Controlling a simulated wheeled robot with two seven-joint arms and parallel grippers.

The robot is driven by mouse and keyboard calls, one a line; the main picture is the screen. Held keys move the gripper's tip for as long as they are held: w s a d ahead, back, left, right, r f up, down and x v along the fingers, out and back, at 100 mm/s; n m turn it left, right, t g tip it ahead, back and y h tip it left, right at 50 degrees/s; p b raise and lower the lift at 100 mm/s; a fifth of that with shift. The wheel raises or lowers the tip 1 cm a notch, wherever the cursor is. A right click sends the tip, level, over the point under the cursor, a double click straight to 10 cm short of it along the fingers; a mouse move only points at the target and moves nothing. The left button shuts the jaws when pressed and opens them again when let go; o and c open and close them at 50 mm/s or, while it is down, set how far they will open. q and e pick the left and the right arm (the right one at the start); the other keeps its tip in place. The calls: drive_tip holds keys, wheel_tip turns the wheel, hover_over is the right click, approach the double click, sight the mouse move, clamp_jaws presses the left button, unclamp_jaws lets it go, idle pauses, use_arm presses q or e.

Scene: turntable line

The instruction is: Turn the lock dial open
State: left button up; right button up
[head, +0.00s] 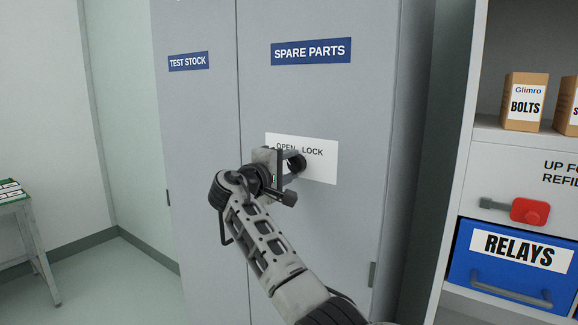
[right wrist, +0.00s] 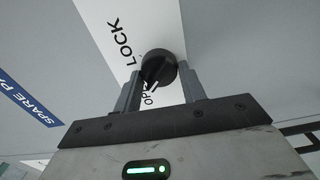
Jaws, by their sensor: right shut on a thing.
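The lock dial (head: 297,162) is a round black knob on a white plate (head: 320,172) marked OPEN and LOCK, on the door of the grey SPARE PARTS cabinet (head: 345,95). My right gripper (head: 287,169) is at the dial, its fingers on either side of it. In the right wrist view the dial (right wrist: 158,66) sits between the fingertips of my right gripper (right wrist: 160,78), which is shut on it. A short pale mark shows on the dial near the partly hidden word OPEN. The cabinet doors are closed. My left gripper is out of view.
A shelf unit (head: 455,185) stands at the right, with a BOLTS box (head: 523,102), a red-handled thing (head: 529,211) and a blue RELAYS bin (head: 508,262).

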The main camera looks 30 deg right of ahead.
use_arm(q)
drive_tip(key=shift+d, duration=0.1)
use_arm(e)
drive_tip(key=shift+n, duration=0.3)
drive_tip(key=o, duration=0.9)
drive_tip(key=shift+o, duration=0.2)
drive_tip(key=shift+a, duration=0.1)
drive_tip(key=shift+a, duration=0.2)
use_arm(q)
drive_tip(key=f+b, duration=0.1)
drive_tip(key=b, duration=0.1)
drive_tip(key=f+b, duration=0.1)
drive_tip(key=b, duration=0.1)
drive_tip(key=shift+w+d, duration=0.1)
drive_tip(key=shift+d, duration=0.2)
use_arm(e)
drive_tip(key=v, duration=1.5)
drive_tip(key=shift+s+a, duration=0.15)
drive_tip(key=shift+s, duration=0.05)
